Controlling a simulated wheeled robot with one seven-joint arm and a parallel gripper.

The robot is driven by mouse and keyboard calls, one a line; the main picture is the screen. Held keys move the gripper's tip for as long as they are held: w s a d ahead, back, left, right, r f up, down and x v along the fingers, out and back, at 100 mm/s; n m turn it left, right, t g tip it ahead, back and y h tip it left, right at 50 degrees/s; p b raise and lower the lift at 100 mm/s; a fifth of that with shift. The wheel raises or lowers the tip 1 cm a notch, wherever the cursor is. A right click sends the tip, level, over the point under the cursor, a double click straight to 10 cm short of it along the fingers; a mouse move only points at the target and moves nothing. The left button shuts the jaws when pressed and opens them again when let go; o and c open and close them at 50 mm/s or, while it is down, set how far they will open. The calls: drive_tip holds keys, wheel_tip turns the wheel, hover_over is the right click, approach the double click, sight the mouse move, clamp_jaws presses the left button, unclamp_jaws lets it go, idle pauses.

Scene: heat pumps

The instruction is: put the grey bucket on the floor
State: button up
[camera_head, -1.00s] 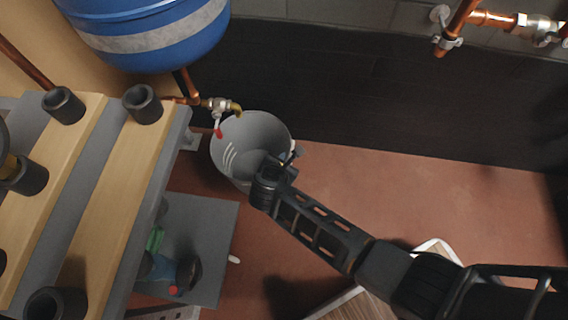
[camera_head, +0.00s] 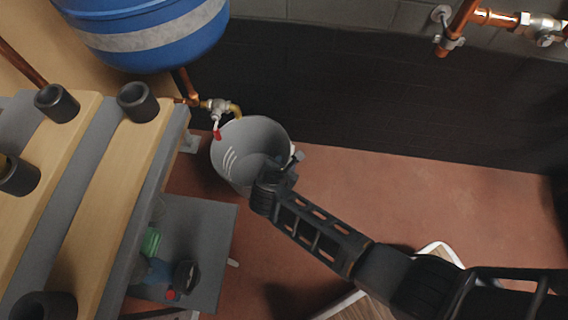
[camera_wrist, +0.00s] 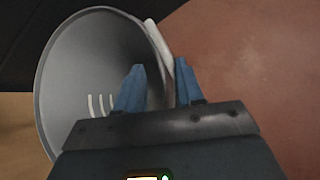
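The grey bucket (camera_head: 232,150) is below the brass tap at the left of the dark wall in the head view. Its open mouth faces up towards the camera, and pale marks show on its inner wall. My gripper (camera_head: 276,170) is at its near right rim. In the wrist view the bucket (camera_wrist: 85,60) fills the left side. My gripper (camera_wrist: 161,80) has one blue finger inside the bucket and one outside, with the rim and a white handle part between them. It looks shut on the rim. The bucket's underside is hidden, so floor contact cannot be told.
The red-brown floor (camera_head: 430,200) is open to the right. The brass tap (camera_head: 220,107) and blue vessel (camera_head: 150,30) are above left. A wooden-edged rack (camera_head: 120,170) stands left, with a grey platform (camera_head: 205,225) holding small items. A white-edged wooden object (camera_head: 360,305) lies under my arm.

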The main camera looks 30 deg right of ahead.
drive_tip(key=p+v, duration=0.5)
drive_tip(key=v, duration=0.7)
drive_tip(key=shift+r, duration=0.15)
drive_tip(key=s+d+r+m+t+y, duration=0.2)
drive_tip(key=s+d+r+m, duration=0.1)
drive_tip(key=s+r+m, duration=0.5)
drive_tip(key=s+d+r+m+t+y, duration=0.2)
drive_tip(key=s+d+r+m+t, duration=0.1)
drive_tip(key=s+r+m, duration=0.4)
drive_tip(key=s+d+r+m+t+y, duration=0.2)
drive_tip(key=s+r+m, duration=0.6)
drive_tip(key=s+r, duration=0.5)
wheel_tip(320, 180, up, 5)
drive_tip(key=shift+d+f+m+t, duration=0.2)
drive_tip(key=shift+d+m+t, duration=0.1)
drive_tip(key=shift+d+t, duration=0.25)
drive_tip(key=shift+s, duration=0.2)
